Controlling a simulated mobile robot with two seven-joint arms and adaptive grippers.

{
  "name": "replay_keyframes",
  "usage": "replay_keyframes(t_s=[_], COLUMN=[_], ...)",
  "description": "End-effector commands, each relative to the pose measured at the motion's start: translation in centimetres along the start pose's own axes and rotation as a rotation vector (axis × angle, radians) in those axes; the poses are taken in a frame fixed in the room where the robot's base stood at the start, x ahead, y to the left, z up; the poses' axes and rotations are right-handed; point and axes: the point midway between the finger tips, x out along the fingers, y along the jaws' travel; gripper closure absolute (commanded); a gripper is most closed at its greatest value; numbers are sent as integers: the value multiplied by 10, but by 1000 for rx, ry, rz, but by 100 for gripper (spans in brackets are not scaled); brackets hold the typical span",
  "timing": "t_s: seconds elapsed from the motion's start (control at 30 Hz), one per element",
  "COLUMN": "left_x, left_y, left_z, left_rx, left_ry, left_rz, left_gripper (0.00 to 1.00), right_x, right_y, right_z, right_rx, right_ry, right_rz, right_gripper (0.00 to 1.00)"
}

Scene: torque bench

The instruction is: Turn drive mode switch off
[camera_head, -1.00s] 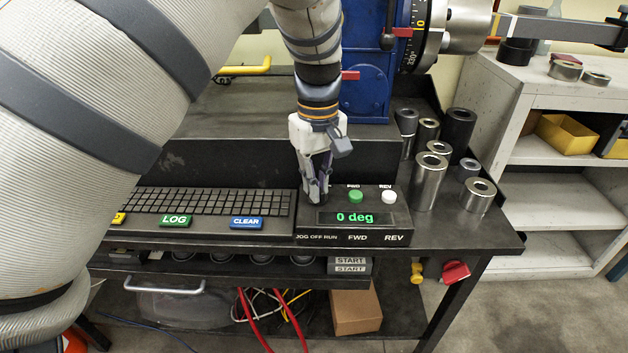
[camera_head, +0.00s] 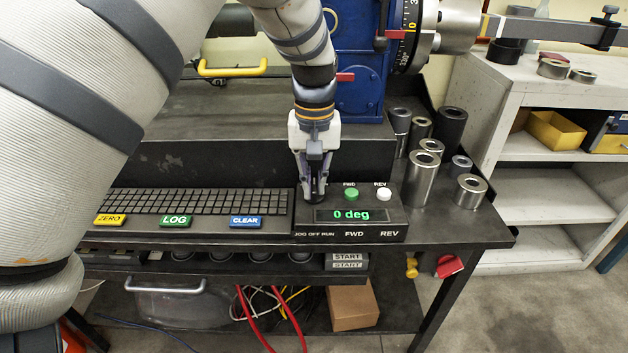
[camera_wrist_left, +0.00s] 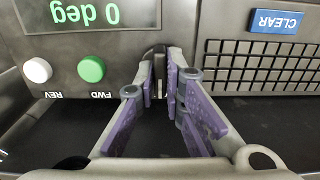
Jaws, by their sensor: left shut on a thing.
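The control box (camera_head: 388,217) has a green display reading "0 deg" and a "JOG OFF RUN" label at its front left. The drive mode switch is a dark knob above that label, mostly hidden by my left gripper (camera_head: 314,196). The gripper points down and is shut on the knob. In the left wrist view its purple-padded fingers (camera_wrist_left: 160,78) close around a dark, narrow part at the box's edge. The knob's pointer position cannot be read. My right gripper is not in view.
A green FWD button (camera_head: 351,194) and a white REV button (camera_head: 384,194) sit close right of the gripper. The keypad (camera_head: 200,203) with ZERO, LOG and CLEAR keys lies left. Several metal sockets (camera_head: 422,178) stand on the bench at right.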

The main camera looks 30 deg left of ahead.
Motion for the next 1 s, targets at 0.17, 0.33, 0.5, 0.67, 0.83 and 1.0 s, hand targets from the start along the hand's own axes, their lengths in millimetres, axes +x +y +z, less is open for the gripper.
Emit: replay_keyframes(t_s=[0.17, 0.33, 0.5, 0.67, 0.83, 1.0], left_x=[1, 1, 1, 1, -13, -60], left_y=[0, 0, 0, 0, 0, 1], left_z=[1, 1, 1, 0, -1, -1], left_rx=[3, 2, 2, 1, 2, 2], left_ry=[-3, -4, -3, -2, 3, 4], left_rz=[-1, -1, -1, -1, 1, 3], left_gripper=[100, 100, 70, 70, 70, 70], right_x=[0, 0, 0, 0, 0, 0], right_y=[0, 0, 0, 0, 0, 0], right_z=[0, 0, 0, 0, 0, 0], right_rx=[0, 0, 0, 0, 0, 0], right_ry=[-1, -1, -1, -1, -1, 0], right_rz=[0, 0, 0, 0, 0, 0], right_gripper=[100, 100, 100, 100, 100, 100])
